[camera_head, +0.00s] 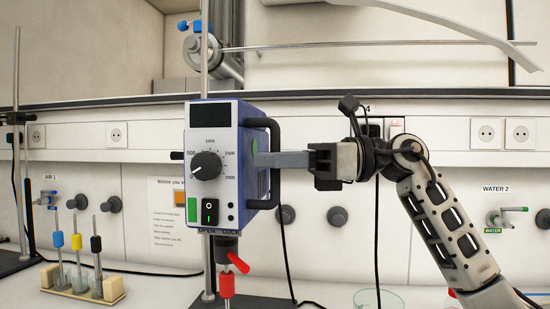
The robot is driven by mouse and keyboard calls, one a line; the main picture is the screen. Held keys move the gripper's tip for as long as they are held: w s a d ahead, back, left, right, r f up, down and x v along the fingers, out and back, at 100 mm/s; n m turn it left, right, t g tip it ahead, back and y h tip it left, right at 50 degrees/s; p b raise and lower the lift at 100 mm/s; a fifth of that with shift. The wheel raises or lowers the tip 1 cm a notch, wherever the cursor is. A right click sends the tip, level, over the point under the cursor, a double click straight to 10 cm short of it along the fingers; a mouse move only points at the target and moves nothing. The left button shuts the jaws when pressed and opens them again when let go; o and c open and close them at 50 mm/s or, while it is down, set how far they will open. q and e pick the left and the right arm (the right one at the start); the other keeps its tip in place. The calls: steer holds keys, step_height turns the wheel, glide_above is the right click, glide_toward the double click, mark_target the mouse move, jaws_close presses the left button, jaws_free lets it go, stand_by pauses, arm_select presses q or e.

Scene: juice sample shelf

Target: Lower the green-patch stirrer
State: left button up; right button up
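The stirrer (227,165) is a blue box with a white front, a black dial, a switch and a green patch at the lower left of its face. It is upright on a vertical metal rod, with a black chuck and a red part below it. A black loop handle (276,190) is on its right side. My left gripper is not in view.
A wooden rack (112,289) with several tubes and coloured droppers stands at the lower left, near another stand (17,130). A glass dish (380,298) is at the bottom, right of the stirrer. Black cables hang behind. The wall has sockets and taps.

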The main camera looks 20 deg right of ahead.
steer(key=b+v, duration=0.2)
steer(key=v, duration=1.4)
